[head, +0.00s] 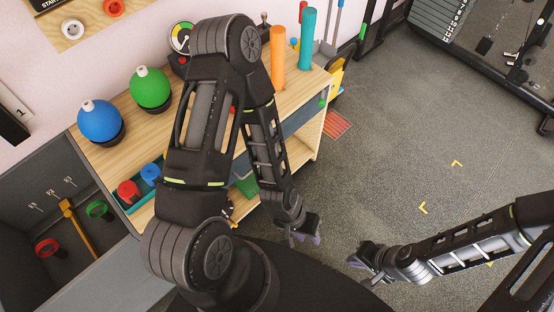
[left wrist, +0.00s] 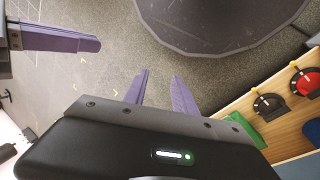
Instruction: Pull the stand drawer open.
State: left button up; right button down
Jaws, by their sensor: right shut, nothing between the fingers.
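The wooden stand (head: 140,112) runs along the wall in the head view, and part of it shows at the right of the left wrist view (left wrist: 245,98). A dark blue-grey panel (head: 302,117) under its top looks like the drawer front; my left arm partly covers it, and I cannot make out a handle. My left gripper (head: 304,236) is low in front of the stand, apart from it. Its purple fingers (left wrist: 161,92) are spread with nothing between them. My right gripper (head: 362,262) is shut and empty over the floor, right of the left one; it also shows in the left wrist view (left wrist: 60,38).
On the stand top are a blue ball (head: 100,121), a green ball (head: 150,88), an orange cylinder (head: 277,48) and a teal cylinder (head: 307,25). A teal bin (head: 128,205) with red and blue pieces sits lower. Grey floor (head: 385,140) to the right is open.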

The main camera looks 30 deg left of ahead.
pick_arm(q)
jog(key=w+a+m+y+b, duration=0.35)
jog(key=w+a+b, duration=0.45)
jog(key=w+a, duration=0.35)
jog(key=w+a+r+m+y+b, duration=0.1)
jog(key=w+a+r+y+b, duration=0.2)
jog(key=a+r, duration=0.3)
jog(key=a, duration=0.5)
jog(key=shift+w+r+m, duration=0.35)
jog(key=shift+w+r, duration=0.05)
jog(key=shift+a+f, duration=0.1)
jog(key=shift+f, duration=0.05)
jog(key=b+x, duration=0.1)
jog(key=x, duration=0.6)
jog(key=shift+f+b, duration=0.35)
jog(key=shift+f, duration=0.05)
